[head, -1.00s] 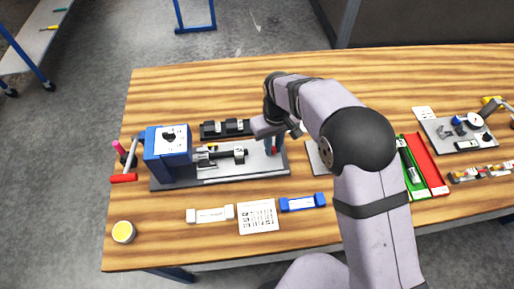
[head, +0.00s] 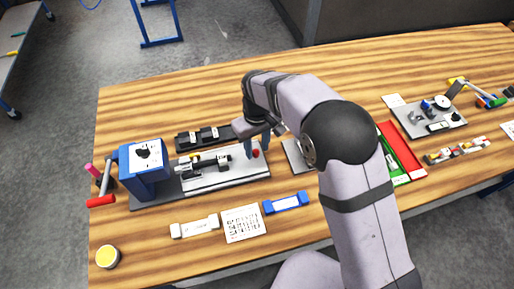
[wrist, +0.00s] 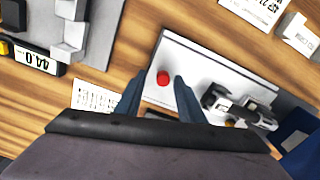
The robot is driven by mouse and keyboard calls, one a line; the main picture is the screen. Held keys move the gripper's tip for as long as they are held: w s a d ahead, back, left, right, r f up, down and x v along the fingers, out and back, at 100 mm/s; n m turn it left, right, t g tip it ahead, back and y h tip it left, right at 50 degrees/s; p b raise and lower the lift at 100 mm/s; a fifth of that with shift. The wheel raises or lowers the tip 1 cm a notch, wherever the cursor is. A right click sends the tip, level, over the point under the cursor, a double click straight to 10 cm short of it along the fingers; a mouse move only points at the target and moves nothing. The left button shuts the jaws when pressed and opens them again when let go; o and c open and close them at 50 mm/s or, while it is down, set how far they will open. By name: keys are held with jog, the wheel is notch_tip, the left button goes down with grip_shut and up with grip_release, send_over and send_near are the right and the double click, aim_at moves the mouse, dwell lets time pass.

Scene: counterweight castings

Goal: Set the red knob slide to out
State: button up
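The red knob (head: 255,153) stands on the light grey slide plate (head: 205,181), near its right end. In the wrist view the knob (wrist: 163,78) appears as a red disc between my two fingertips, with bare space on both sides. My gripper (head: 259,147) is over the right end of the plate, and its fingers are apart and empty. It also shows in the wrist view (wrist: 159,77). In the head view the knob shows just below the fingertips. I cannot tell the exact height gap. No slide position label is readable.
A blue machine housing (head: 146,168) with a red-handled crank (head: 101,201) stands at the plate's left end. A metal shaft assembly (head: 206,163) lies along the plate. A black block rack (head: 203,137) is behind. A printed card (head: 243,223) and blue block (head: 286,203) are in front.

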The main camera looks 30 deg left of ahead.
jog(key=shift+d+r+b, duration=0.1)
jog(key=shift+r+b, duration=0.95)
jog(key=shift+r, duration=2.2)
jog(key=shift+w, duration=0.1)
jog(key=w+d+m, duration=0.3)
jog(key=d+m, duration=0.2)
jog(key=d, duration=1.6)
jog(key=s+d+f+m, duration=0.1)
jog(key=s+d+m, duration=0.2)
jog(key=s+d, duration=0.3)
jog(key=s+d+f+m, duration=0.1)
jog(key=s+d+m, duration=0.3)
jog(key=s+d, duration=0.3)
jog(key=d, duration=0.5)
jog(key=shift+f, duration=0.3)
